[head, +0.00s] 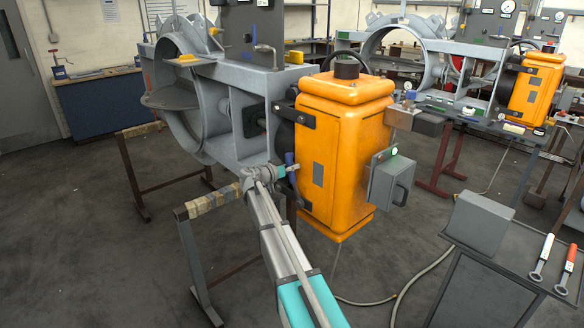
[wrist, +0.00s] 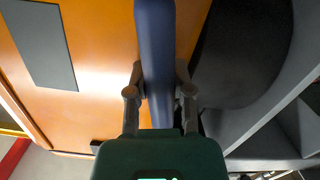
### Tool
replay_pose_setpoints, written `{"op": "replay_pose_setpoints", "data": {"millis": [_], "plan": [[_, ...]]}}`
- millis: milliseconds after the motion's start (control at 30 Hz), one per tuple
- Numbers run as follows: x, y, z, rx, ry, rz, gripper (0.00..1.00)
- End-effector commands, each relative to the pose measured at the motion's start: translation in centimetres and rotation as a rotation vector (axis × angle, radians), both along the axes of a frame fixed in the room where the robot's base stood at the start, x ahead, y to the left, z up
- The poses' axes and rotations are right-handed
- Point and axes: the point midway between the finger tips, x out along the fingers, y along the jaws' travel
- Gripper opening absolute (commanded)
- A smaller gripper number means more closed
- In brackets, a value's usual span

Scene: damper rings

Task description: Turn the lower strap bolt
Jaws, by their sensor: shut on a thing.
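An orange actuator housing (head: 340,150) is mounted on the near damper's grey frame. A black upper strap (head: 292,117) with a bolt shows at its upper left edge. My gripper (head: 284,171) is at the housing's lower left edge, by a blue upright bar (head: 290,160). In the wrist view my gripper (wrist: 158,78) has a finger on each side of the blue bar (wrist: 155,35) and is shut on it. The orange face (wrist: 105,45) lies behind it. I cannot make out the lower strap bolt; what the bar joins is hidden.
A grey damper ring (head: 185,80) stands left of the housing. A grey box (head: 390,180) juts from its right side. A trestle (head: 200,225) stands left of my arm. Red and white handled tools (head: 541,257) lie on a tray at right. A hose crosses the floor.

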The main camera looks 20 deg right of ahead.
Motion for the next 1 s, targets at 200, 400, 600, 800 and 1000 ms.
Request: {"op": "replay_pose_setpoints", "data": {"millis": [200, 400, 600, 800, 1000], "plan": [[-0.1, 0.2, 0.0, -0.001, 0.000, -0.001, 0.00], [-0.2, 0.7, 0.0, -0.003, -0.001, -0.002, 0.00], [-0.3, 0.8, 0.1, -0.003, -0.001, -0.003, 0.00], [-0.3, 0.8, 0.1, -0.003, -0.001, -0.003, 0.00], [-0.4, 1.1, 0.0, -0.004, 0.000, -0.005, 0.00]]}}
